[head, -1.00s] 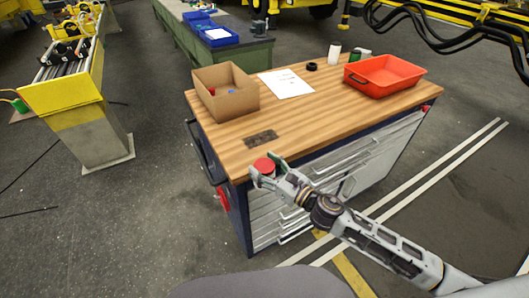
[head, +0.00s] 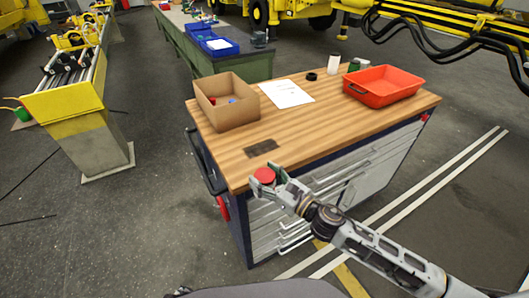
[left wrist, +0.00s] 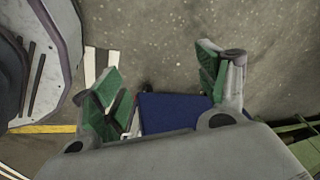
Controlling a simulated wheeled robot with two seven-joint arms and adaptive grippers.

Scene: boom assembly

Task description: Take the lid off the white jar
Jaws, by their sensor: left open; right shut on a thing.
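A small white cylinder (head: 334,64), which looks like the white jar, stands upright at the back of the wooden table top. It is too small to make out its lid clearly. My right gripper (head: 272,180) is shut on a round red thing (head: 264,175) at the table's front left corner, far from the white cylinder. Its fingers partly hide the red thing. My left gripper (left wrist: 158,84) is open and empty in the left wrist view, its green-padded fingers wide apart. It cannot be made out in the head view.
On the table (head: 300,125) are an open cardboard box (head: 228,112), a paper sheet (head: 287,93), a black ring (head: 311,77), a red tray (head: 383,88), a green item (head: 354,66) and a dark flat plate (head: 262,148). The table's middle is clear.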

